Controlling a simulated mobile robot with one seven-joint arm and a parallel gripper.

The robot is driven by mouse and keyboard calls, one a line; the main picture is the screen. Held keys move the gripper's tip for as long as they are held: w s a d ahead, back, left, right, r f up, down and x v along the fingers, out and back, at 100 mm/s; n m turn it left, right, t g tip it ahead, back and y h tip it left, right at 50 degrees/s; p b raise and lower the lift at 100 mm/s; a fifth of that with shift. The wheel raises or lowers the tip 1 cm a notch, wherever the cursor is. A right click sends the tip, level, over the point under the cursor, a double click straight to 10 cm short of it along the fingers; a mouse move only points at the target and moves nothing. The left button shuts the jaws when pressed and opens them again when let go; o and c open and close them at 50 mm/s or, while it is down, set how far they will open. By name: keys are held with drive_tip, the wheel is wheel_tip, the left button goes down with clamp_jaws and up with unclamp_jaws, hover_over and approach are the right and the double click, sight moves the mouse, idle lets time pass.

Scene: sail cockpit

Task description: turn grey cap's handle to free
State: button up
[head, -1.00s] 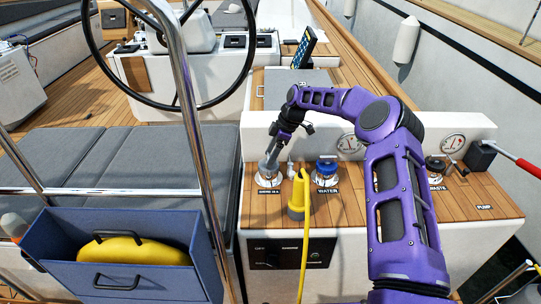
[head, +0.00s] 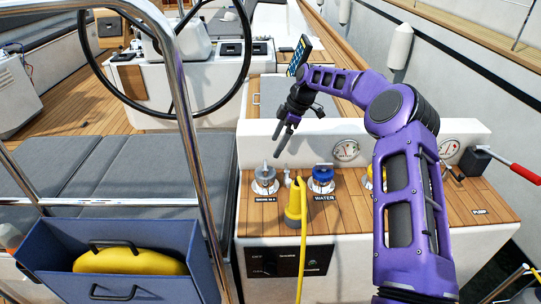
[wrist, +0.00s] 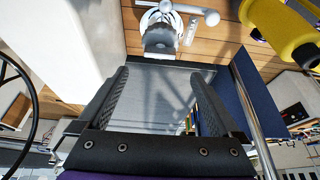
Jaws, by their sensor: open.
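The grey cap (head: 264,174) sits on its round flange at the left end of the teak-topped console, behind a small dark label. Its raised handle is small in the head view, and I cannot tell which way it is turned. My gripper (head: 284,141) is open and empty, above and slightly right of the cap, apart from it. In the wrist view the grey cap (wrist: 159,35) shows at the top, beyond and between the spread fingers of my gripper (wrist: 160,88).
A yellow plug (head: 293,204) with a hanging cable stands just right of the cap, with a small pale fitting (head: 288,178) behind it. A blue water cap (head: 322,174) is farther right. A steel rail (head: 190,120) and blue bin (head: 115,255) are left.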

drive_tip(key=v, duration=0.8)
